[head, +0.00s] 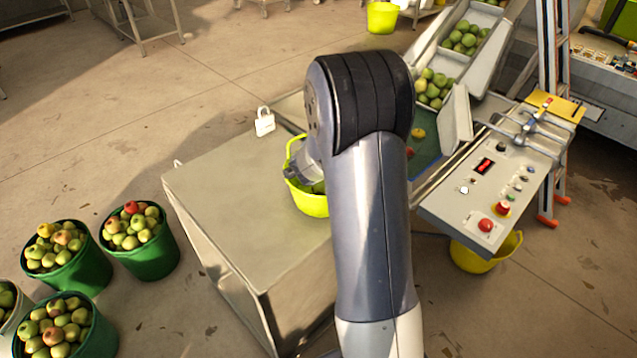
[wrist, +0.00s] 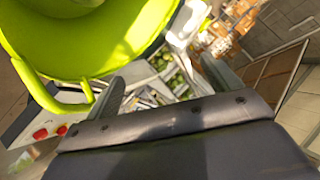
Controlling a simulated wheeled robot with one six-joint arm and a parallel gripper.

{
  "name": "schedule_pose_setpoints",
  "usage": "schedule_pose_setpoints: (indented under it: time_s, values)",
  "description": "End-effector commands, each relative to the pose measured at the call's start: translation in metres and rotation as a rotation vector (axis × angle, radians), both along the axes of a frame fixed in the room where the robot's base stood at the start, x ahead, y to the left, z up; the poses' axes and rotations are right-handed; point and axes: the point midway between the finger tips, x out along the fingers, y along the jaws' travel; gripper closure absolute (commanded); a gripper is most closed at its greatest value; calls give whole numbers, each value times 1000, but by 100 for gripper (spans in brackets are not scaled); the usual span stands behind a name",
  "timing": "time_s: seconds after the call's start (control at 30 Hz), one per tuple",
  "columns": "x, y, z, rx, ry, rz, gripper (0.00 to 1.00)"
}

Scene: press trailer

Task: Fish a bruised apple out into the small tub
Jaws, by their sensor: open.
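A yellow-green tub (head: 308,204) stands on the metal table, partly hidden behind my arm; something green, perhaps apples, shows in it. In the wrist view the yellow-green tub (wrist: 95,45) fills the upper left, with its handle at the left. My gripper (wrist: 165,74) is open with nothing between its fingers, beside the tub. In the head view its fingertips are hidden by my arm. A yellow apple (head: 417,133) and a red one (head: 410,152) lie on the dark green belt right of my arm. I cannot tell which apple is bruised.
Green apples (head: 433,88) fill the chute at the back. A control panel (head: 490,180) stands at the right, above another yellow tub (head: 488,255). A white padlock-shaped object (head: 265,122) sits at the table's back. Green buckets of apples (head: 140,255) stand at the left.

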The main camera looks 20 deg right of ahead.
Motion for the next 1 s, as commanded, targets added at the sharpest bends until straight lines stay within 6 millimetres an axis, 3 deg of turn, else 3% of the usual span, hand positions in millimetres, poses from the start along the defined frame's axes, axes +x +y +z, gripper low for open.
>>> schedule_pose_setpoints:
  time_s: [0.17, 0.7, 1.0]
  values:
    - [-7, 7, 7, 0, -1, 1, 15]
    - [-66, 55, 51, 0, -3, 2, 15]
    - [-73, 59, 54, -1, -1, 0, 15]
